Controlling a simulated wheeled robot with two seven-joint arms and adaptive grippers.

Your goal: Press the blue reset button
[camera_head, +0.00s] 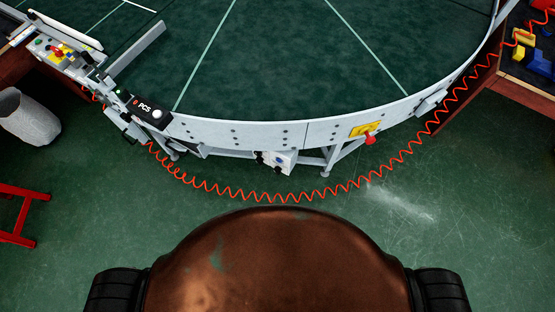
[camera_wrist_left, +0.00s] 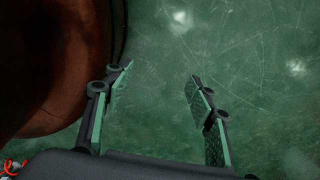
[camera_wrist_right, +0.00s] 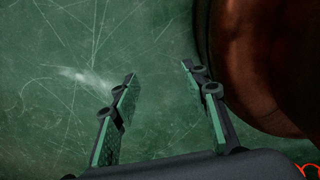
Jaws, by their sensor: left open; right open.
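A small white control box (camera_head: 283,160) hangs under the front rim of the curved conveyor (camera_head: 235,132). It carries a small blue spot (camera_head: 279,161) that looks like a button, and dark knobs at its left side. The details are too small to be sure. My left gripper (camera_wrist_left: 162,72) is open and empty above the green floor in the left wrist view. My right gripper (camera_wrist_right: 160,69) is open and empty above the floor in the right wrist view. Neither gripper shows in the head view, and both are apart from the box.
A red emergency button (camera_head: 369,138) sits on a yellow plate at the rim. A coiled orange hose (camera_head: 290,198) loops in front of the conveyor. Another control panel (camera_head: 62,55) is at upper left. A grey bin (camera_head: 28,118) and red stand (camera_head: 18,215) are left. Floor nearby is clear.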

